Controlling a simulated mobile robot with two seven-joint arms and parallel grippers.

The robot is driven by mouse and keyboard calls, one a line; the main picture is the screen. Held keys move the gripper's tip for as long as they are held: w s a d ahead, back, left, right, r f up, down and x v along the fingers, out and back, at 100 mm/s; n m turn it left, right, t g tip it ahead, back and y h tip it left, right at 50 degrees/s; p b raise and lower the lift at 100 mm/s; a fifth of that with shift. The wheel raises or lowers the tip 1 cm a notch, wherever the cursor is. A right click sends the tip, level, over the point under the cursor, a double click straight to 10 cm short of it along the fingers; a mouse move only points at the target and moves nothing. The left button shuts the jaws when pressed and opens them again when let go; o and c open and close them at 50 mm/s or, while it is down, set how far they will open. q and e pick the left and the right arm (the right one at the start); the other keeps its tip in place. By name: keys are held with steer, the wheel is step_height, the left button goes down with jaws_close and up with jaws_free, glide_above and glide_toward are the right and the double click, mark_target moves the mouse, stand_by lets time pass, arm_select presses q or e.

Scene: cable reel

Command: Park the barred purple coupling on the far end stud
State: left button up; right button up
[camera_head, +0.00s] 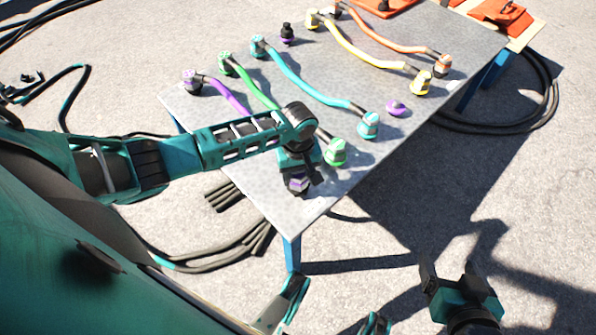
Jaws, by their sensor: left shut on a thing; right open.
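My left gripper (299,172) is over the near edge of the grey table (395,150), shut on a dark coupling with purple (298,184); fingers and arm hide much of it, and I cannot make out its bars. A purple cable (228,95) runs from a purple-marked coupling (192,84) at the table's left edge and passes behind my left arm. A black stud with a purple ring (288,36) stands upright at the back, empty. A small purple cap-like piece (397,108) sits near the right edge. My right gripper (449,274) is open and empty, low over the ground.
Green (262,95), teal (305,85), yellow (360,55) and orange (390,42) cables cross the table, with end couplings such as the green one (335,152) and teal one (368,125). Black cables (520,125) lie on the ground around the table. An orange case (500,14) is at the far right.

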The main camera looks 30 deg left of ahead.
arm_select(q)
steer(key=shift+f, duration=0.35)
steer(key=o, duration=1.2)
steer(key=shift+o, duration=0.2)
step_height(320, 180, up, 13)
steer(key=p, duration=0.5)
